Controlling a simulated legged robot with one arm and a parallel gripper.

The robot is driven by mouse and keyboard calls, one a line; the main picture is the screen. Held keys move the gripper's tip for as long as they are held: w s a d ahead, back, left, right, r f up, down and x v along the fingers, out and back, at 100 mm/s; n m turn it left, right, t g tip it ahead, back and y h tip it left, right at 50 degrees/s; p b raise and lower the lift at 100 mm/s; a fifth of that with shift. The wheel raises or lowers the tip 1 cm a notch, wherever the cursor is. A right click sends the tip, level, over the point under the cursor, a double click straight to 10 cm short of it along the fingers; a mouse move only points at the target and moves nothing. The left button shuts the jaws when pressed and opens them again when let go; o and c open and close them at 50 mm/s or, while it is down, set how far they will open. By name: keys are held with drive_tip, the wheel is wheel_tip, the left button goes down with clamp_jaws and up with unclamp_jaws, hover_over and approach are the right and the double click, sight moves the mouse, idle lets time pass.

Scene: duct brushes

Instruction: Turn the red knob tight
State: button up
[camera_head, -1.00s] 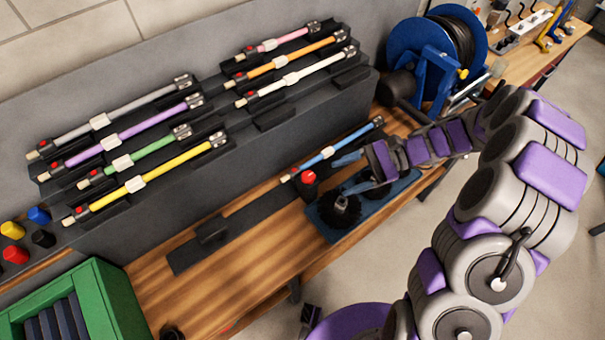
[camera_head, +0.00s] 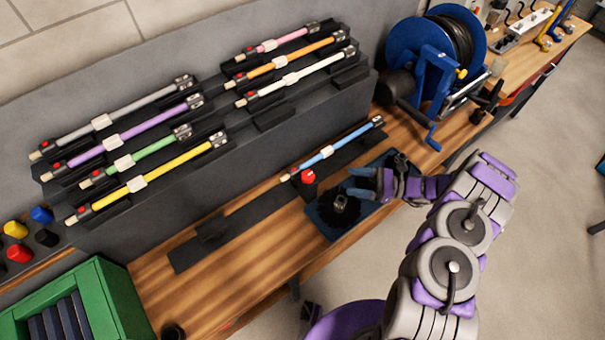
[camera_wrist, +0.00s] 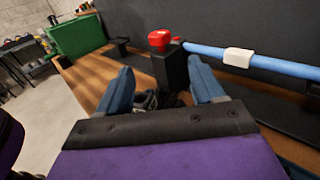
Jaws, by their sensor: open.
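The red knob (camera_head: 308,176) sits on a black clamp block on the bench, at the near end of the blue rod (camera_head: 336,147). In the wrist view the red knob (camera_wrist: 159,39) tops the black block, beyond and slightly above the gap between my fingers. The blue rod (camera_wrist: 275,66) with its white collar runs off to the right there. My gripper (camera_head: 352,181) is open and empty, its blue fingers pointing toward the knob, apart from it. In the wrist view my gripper (camera_wrist: 163,82) shows both fingers spread. A black round brush (camera_head: 340,209) lies in a blue tray below the fingers.
The blue tray (camera_head: 325,232) holds dark brushes close under my gripper. A grey rack (camera_head: 250,130) with several coloured rods stands behind. A blue hose reel (camera_head: 430,50) is at the back right, a green crate (camera_head: 112,285) at lower left. The bench (camera_head: 190,290) is clear at front left.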

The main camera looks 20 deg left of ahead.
sight(308, 178)
drive_tip(key=a, duration=0.5)
drive_tip(key=s+a+b, duration=0.1)
drive_tip(key=a, duration=0.5)
drive_tip(key=s+a, duration=0.1)
drive_tip(key=a, duration=0.5)
drive_tip(key=shift+s, duration=0.1)
drive_tip(key=shift+d, duration=0.1)
drive_tip(key=c, duration=1)
